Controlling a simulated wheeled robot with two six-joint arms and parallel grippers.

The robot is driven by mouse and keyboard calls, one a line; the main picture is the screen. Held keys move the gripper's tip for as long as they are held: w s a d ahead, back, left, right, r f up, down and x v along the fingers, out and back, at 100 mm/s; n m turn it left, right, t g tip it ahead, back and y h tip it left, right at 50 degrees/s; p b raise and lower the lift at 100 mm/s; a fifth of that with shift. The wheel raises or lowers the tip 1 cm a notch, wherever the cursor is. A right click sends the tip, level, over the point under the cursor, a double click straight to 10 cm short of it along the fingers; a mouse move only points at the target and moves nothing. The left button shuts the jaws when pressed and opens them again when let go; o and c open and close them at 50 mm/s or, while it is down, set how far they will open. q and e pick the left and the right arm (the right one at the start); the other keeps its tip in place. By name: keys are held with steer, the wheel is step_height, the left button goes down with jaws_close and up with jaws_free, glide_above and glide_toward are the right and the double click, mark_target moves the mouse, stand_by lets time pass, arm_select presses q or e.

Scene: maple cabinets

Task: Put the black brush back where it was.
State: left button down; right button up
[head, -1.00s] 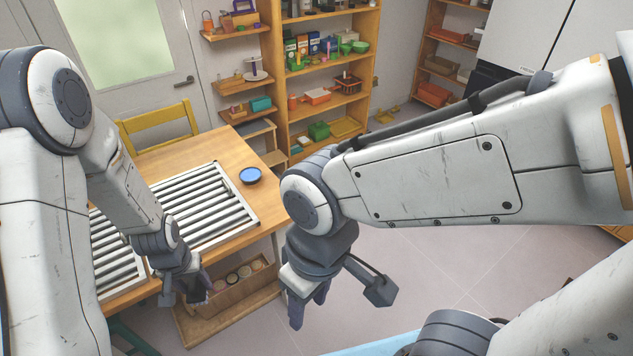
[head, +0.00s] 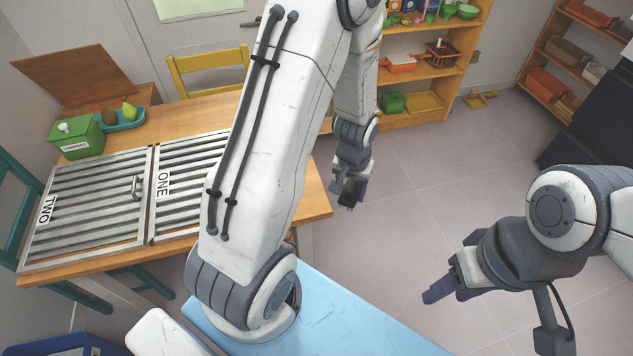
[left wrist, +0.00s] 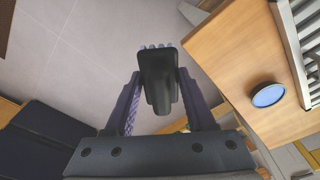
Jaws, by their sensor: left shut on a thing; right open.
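The black brush (left wrist: 158,75) is between the fingers of my left gripper (left wrist: 158,98) in the left wrist view, with pale bristle tips at its far end. In the head view my left gripper (head: 350,192) hangs over the floor, just right of the wooden table's right edge, and a dark part of the brush shows at its tips. My right gripper (head: 447,284) is open and empty at the lower right, over the floor. The brush's former place cannot be told from these frames.
The table (head: 318,203) carries slatted panels labelled TWO (head: 95,215) and ONE (head: 185,185), a green box (head: 78,140) and a teal tray (head: 122,122) with fruit. A blue round dish (left wrist: 268,95) lies near its edge. My left arm hides part of the table. Shelves (head: 455,65) stand behind.

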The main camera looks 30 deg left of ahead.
arm_select(q)
steer(key=a+f+n+b, duration=0.1)
steer(key=a+n+b, duration=0.1)
steer(key=a, duration=0.4)
steer(key=w+a+f+n+b, duration=0.1)
steer(key=a+f+n+b, duration=0.1)
steer(key=a, duration=0.4)
steer(key=a+f+n+b, duration=0.2)
steer(key=a+n+b, duration=0.2)
steer(key=a, duration=0.2)
steer(key=shift+w+f+y, duration=0.1)
steer(key=shift+w+y, duration=0.1)
steer(key=shift+y, duration=0.2)
steer(key=shift+a+f, duration=0.15)
steer(key=shift+f, duration=1.95)
steer(key=shift+b, duration=0.3)
